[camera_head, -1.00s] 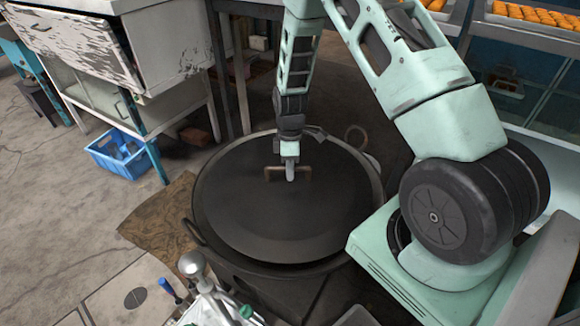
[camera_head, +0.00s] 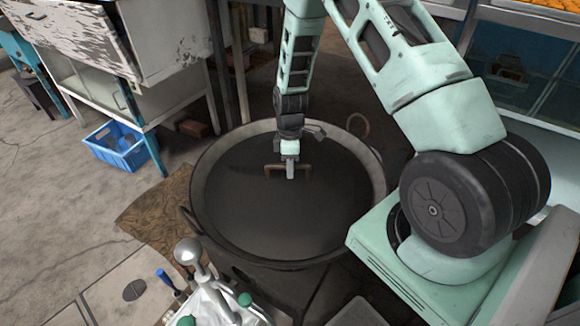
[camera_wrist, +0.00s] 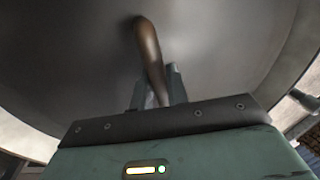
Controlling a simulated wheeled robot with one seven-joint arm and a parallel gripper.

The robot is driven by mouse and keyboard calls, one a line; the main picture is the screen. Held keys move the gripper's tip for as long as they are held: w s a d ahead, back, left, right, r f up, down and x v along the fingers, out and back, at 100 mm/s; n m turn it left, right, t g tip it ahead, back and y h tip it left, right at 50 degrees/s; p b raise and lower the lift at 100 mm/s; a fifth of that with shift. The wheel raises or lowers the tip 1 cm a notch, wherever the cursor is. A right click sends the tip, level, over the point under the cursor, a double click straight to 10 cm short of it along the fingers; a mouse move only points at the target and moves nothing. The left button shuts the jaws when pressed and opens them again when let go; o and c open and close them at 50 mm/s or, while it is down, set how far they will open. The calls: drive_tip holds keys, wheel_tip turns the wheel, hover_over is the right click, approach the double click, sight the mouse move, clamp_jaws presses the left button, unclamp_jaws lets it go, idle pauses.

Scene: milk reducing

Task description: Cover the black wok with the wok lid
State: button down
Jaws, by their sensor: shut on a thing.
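The black wok (camera_head: 372,172) stands low in front of me, with a loop handle at its upper right and another at its left. The dark round wok lid (camera_head: 290,218) lies within the wok's rim. A band of the wok's inner wall shows along the back and sides, narrowing to little at the front. My gripper (camera_head: 290,174) is shut on the lid's brown bar handle (camera_head: 271,168), above the middle of the wok. The wrist view shows the handle (camera_wrist: 149,55) between my fingers (camera_wrist: 158,90) and the lid's grey surface. Whether the lid's edge touches the wok is unclear.
A worn white cabinet (camera_head: 170,45) and a blue crate (camera_head: 118,148) stand at the left. A brown mat (camera_head: 155,215) lies beside the wok. A silver knob-topped lever (camera_head: 188,252) is at the front. Open floor (camera_head: 60,215) lies at the left.

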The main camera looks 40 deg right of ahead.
drive_tip(key=shift+f, duration=0.3)
drive_tip(key=c, duration=1.3)
unclamp_jaws()
wheel_tip(320, 180, up, 17)
drive_tip(key=w+d, duration=0.2)
drive_tip(key=shift+w, duration=0.3)
drive_tip(key=s+a+r+p, duration=0.1)
drive_tip(key=s+a+r, duration=0.4)
drive_tip(key=a, duration=0.5)
drive_tip(key=s+a+r+p, duration=0.2)
drive_tip(key=s+a+r, duration=0.3)
drive_tip(key=a, duration=0.4)
drive_tip(key=s+a+r+m+t+p, duration=0.1)
drive_tip(key=s+a+r, duration=0.2)
drive_tip(key=s, duration=0.5)
drive_tip(key=s+a+r+m+p, duration=0.1)
drive_tip(key=s+a+r, duration=0.2)
drive_tip(key=s, duration=0.5)
drive_tip(key=shift+s+a+m+t+h, duration=0.3)
drive_tip(key=shift+s+a+t+h, duration=0.1)
drive_tip(key=shift+a, duration=0.45)
